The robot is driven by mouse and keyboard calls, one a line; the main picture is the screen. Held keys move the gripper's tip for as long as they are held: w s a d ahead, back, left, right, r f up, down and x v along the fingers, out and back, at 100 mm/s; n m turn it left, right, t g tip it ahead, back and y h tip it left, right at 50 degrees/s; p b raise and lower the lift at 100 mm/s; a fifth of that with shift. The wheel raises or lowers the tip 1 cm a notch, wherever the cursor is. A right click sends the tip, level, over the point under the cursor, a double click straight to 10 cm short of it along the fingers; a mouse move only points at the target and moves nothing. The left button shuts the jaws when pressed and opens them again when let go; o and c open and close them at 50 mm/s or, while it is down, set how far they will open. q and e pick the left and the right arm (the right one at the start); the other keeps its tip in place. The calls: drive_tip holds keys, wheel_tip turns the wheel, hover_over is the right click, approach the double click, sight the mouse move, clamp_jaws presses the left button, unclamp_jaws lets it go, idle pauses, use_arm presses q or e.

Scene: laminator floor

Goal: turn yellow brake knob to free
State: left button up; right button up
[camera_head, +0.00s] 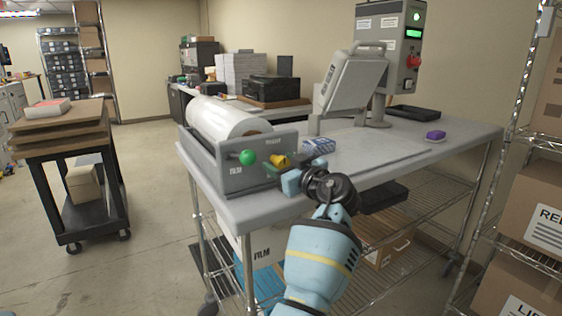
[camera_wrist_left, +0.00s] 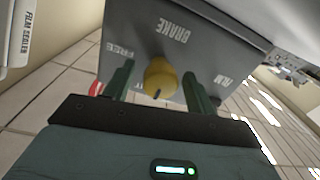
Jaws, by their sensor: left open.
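The yellow brake knob (camera_head: 278,161) is on the front of the grey film roll unit (camera_head: 232,178), right of a green ball knob (camera_head: 248,157). In the left wrist view the yellow knob (camera_wrist_left: 160,76) sits between the two fingers of my left gripper (camera_wrist_left: 157,72), with a gap on each side. A dark mark shows on the knob's lower edge. The panel reads BRAKE above the knob and FREE to its upper left. In the head view my left gripper (camera_head: 283,173) is open at the panel and partly covers the knob's surroundings. My right gripper is not in view.
The unit stands on a grey wire-shelf table (camera_head: 370,160) with a white film roll (camera_head: 228,120), a tilted grey machine (camera_head: 350,82) and a purple block (camera_head: 435,135). A black cart (camera_head: 75,190) stands left. A box rack (camera_head: 520,190) stands right. Floor between cart and table is clear.

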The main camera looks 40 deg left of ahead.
use_arm(q)
drive_tip(key=shift+w+a, duration=0.1)
drive_tip(key=shift+a, duration=0.1)
drive_tip(key=shift+c, duration=0.2)
drive_tip(key=c, duration=1)
drive_tip(key=shift+o, duration=0.2)
